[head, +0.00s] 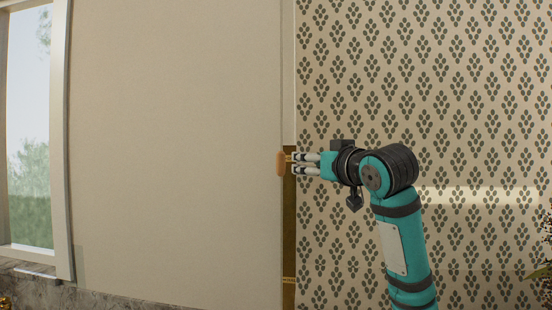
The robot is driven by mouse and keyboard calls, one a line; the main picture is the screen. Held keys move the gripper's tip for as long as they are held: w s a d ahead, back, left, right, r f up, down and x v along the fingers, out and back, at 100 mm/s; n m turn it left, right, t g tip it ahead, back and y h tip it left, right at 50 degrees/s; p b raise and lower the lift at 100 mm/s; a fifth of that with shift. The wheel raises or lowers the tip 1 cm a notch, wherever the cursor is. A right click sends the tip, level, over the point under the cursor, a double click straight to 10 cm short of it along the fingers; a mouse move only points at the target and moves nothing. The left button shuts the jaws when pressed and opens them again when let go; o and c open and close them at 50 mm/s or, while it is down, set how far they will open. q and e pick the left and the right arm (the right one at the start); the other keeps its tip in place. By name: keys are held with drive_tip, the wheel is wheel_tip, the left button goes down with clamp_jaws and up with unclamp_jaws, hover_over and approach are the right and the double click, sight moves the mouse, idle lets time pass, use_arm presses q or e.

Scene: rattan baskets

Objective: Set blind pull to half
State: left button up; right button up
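A small orange-brown pull (281,163) shows at the right edge of a large plain beige panel (180,140). I cannot tell whether this panel is a blind or a wall. My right gripper (296,163) points left from the right side, its fingertips close beside the pull. Its two light fingers with dark tips lie one above the other, with a narrow gap between them. I cannot tell whether they touch or hold the pull or a part behind it. My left gripper is out of view.
A white-framed window (62,140) with greenery outside is at the far left. A grey marbled surface (120,299) runs along the bottom left. Patterned wallpaper (480,120) fills the right side behind my arm. Leaves (545,235) show at the right edge.

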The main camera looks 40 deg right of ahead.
sight(283, 163)
drive_tip(key=p+x, duration=0.7)
drive_tip(key=x, duration=0.8)
drive_tip(key=shift+w, duration=0.25)
drive_tip(key=shift+w+f, duration=0.15)
drive_tip(key=shift+w, duration=0.05)
drive_tip(key=shift+s, duration=0.1)
clamp_jaws()
drive_tip(key=shift+w+d+f, duration=0.2)
drive_tip(key=shift+w, duration=0.25)
